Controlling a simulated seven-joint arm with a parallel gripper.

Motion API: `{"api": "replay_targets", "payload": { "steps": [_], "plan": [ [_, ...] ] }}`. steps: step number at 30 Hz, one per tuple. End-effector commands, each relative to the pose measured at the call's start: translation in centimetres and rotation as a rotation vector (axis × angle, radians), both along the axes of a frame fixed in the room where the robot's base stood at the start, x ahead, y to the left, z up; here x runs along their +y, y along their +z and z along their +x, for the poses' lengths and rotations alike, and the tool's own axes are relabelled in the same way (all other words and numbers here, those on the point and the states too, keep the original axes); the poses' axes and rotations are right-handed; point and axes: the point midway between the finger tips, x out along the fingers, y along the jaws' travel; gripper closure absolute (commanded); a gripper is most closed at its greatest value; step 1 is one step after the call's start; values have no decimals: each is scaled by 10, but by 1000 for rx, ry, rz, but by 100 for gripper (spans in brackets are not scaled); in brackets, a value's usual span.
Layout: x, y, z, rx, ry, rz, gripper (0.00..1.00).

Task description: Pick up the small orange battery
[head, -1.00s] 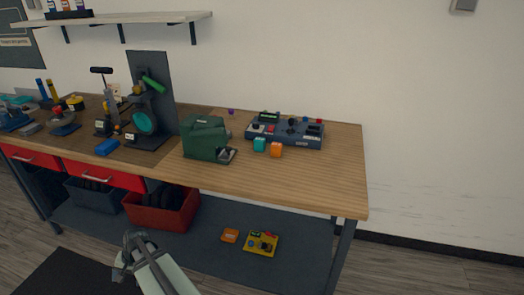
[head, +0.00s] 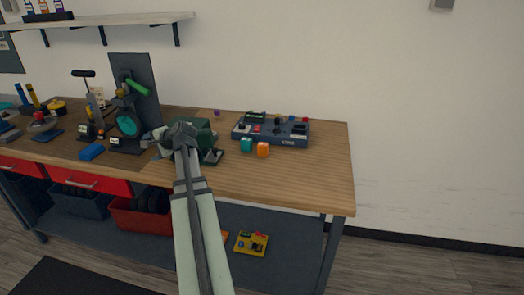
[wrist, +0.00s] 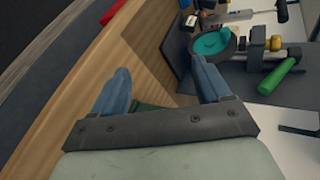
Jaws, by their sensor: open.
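A small orange block (head: 263,150) sits on the wooden bench top, just right of a teal block (head: 246,145) and in front of a blue-grey console (head: 275,131). A second orange item (head: 225,237) on the lower shelf is mostly hidden behind my arm. I cannot tell from its look which one is the battery. My gripper (head: 160,136) is over the bench, left of the orange block and in front of the green box (head: 203,130). In the wrist view my gripper (wrist: 164,82) has its blue fingers apart with nothing held, and no orange block shows.
A dark upright panel (head: 130,80) with a teal disc stands left of my gripper. Red drawers and bins are below. A yellow item (head: 251,243) lies on the lower shelf. The bench's right end (head: 325,175) is clear.

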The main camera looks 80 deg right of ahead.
Motion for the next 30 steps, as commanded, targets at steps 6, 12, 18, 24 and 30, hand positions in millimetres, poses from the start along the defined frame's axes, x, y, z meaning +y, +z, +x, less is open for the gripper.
{"api": "replay_targets", "payload": {
  "steps": [6, 12, 18, 24, 30],
  "plan": [
    [-46, 71, -47, -84, -106, -33, 23],
    [-70, 111, -79, -116, -163, -64, 23],
    [-93, 134, -115, -75, -196, -123, 23],
    [-118, 119, -154, 125, -169, -222, 23],
    [-142, 89, -201, 402, -97, -305, 23]
  ]
}}
